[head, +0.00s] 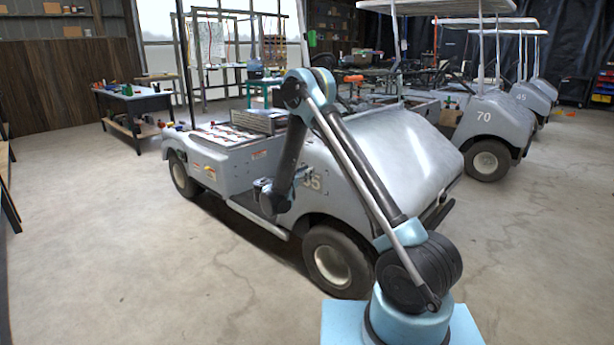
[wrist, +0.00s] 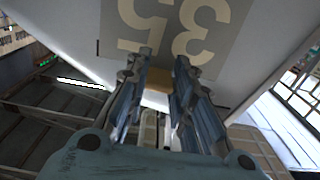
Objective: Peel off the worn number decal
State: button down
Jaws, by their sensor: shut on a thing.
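The worn number decal (wrist: 212,35) is a grey patch with pale, faded digits, seen upside down as 35 in the wrist view. It lies on the cart's light grey side panel. In the head view, part of the decal (head: 313,183) shows just right of my arm above the front wheel. My gripper (wrist: 160,82) is at the decal's near edge, its fingers shut on a small tan tab at that edge. Most of the decal looks flat on the panel.
More carts, one marked 70 (head: 483,117), stand at the right. A workbench (head: 135,95) stands at the back left. The concrete floor at the left front is clear.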

jog(key=shift+s+a, duration=0.35)
jog(key=shift+s, duration=0.05)
dwell(0.7)
jog(key=shift+v, duration=2.9)
